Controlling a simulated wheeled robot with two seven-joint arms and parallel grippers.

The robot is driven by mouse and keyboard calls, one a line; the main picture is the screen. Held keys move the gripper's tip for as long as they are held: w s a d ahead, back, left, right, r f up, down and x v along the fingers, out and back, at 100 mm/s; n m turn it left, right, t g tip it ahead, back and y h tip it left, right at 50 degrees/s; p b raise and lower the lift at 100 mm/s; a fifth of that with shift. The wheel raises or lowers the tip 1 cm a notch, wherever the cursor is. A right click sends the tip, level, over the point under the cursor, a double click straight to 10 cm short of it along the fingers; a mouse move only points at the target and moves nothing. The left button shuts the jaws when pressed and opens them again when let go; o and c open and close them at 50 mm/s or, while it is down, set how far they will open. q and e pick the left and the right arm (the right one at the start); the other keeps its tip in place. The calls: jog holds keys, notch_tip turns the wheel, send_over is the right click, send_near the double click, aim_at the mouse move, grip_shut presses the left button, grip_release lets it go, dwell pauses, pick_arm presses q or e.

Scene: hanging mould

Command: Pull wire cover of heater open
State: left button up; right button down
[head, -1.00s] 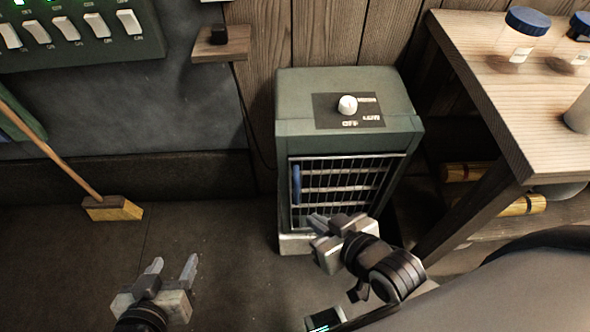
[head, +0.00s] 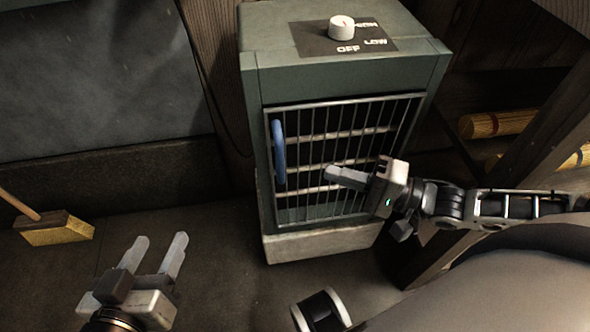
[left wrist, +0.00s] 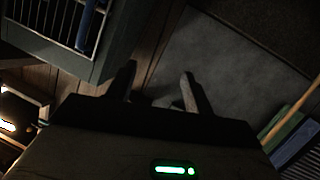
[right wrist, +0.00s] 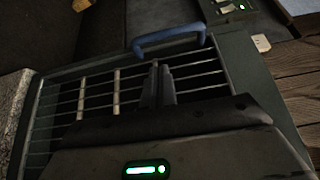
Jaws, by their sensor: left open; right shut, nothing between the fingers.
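The heater (head: 350,75) is a dark green box on the floor with a pale base and a white knob (head: 341,27) on top. Its wire cover (head: 345,118) fills the front face and looks shut. A blue handle (head: 279,152) stands upright at the cover's left edge; it also shows in the right wrist view (right wrist: 168,38) and the left wrist view (left wrist: 86,26). My right gripper (head: 328,174) is shut and empty in front of the wires, to the right of the handle. My left gripper (head: 160,247) is open and empty, low and left of the heater.

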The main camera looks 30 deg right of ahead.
aim_at(295, 163)
jog(key=b+x, duration=0.2)
jog(key=x, duration=0.5)
jog(key=shift+w+a, duration=0.15)
pick_arm(q)
jog(key=shift+w+d+r+n+t+h+b, duration=0.15)
jog(key=shift+d+r+n+t+h+b, duration=0.3)
jog(key=shift+n+h, duration=0.15)
pick_arm(e)
jog(key=shift+w+a, duration=0.45)
jog(key=shift+a, duration=0.05)
jog(key=shift+s, duration=0.1)
